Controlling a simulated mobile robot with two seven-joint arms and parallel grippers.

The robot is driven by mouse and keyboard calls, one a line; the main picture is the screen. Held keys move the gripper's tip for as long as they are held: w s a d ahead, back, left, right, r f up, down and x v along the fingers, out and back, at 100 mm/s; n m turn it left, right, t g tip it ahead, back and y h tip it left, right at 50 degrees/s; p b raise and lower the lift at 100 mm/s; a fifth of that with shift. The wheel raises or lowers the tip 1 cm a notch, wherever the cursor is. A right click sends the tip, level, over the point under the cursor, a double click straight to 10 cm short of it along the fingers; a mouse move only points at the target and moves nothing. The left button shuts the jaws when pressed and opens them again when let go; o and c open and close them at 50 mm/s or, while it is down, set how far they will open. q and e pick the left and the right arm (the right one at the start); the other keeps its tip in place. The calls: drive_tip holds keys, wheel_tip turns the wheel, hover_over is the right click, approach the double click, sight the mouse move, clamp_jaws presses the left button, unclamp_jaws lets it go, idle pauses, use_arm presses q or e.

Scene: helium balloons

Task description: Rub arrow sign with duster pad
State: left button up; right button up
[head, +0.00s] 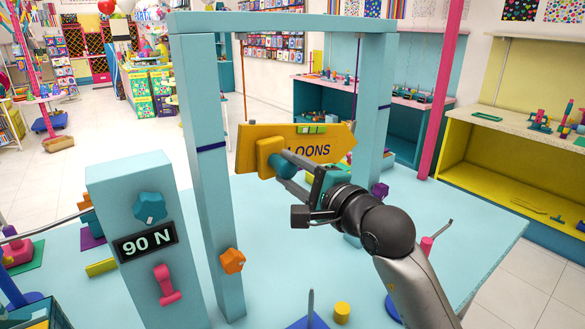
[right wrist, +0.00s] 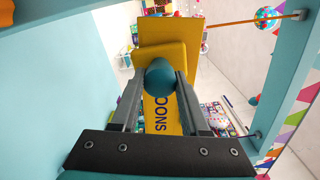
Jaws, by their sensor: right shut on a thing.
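The arrow sign (head: 337,139) is a yellow board pointing right, with dark letters ending in "LOONS". The duster pad (head: 268,150) is a yellow block with a teal knob. My right gripper (head: 283,166) is shut on the knob. The pad is at the sign's left part and covers its first letters; it looks to be against the face, but contact is not clear. In the right wrist view the fingers (right wrist: 160,88) grip the knob, with the pad (right wrist: 158,57) before the sign (right wrist: 163,118). My left gripper is not in view.
A teal post with a "90 N" display (head: 148,245) stands left of the frame. The frame's posts flank the sign closely. An orange knob (head: 232,261), a yellow cylinder (head: 342,312) and a blue base with a peg (head: 308,320) are on or near the table (head: 460,235).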

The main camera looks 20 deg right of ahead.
drive_tip(key=v, duration=0.4)
drive_tip(key=shift+b+v, duration=0.4)
drive_tip(key=shift+v, duration=0.6)
drive_tip(key=v, duration=0.3)
drive_tip(key=shift+r+b, duration=0.1)
drive_tip(key=shift+b, duration=0.3)
drive_tip(key=shift+w, duration=0.1)
drive_tip(key=x, duration=0.4)
drive_tip(key=shift+w+a, duration=0.1)
drive_tip(key=shift+w, duration=0.3)
drive_tip(key=shift+x, duration=0.95)
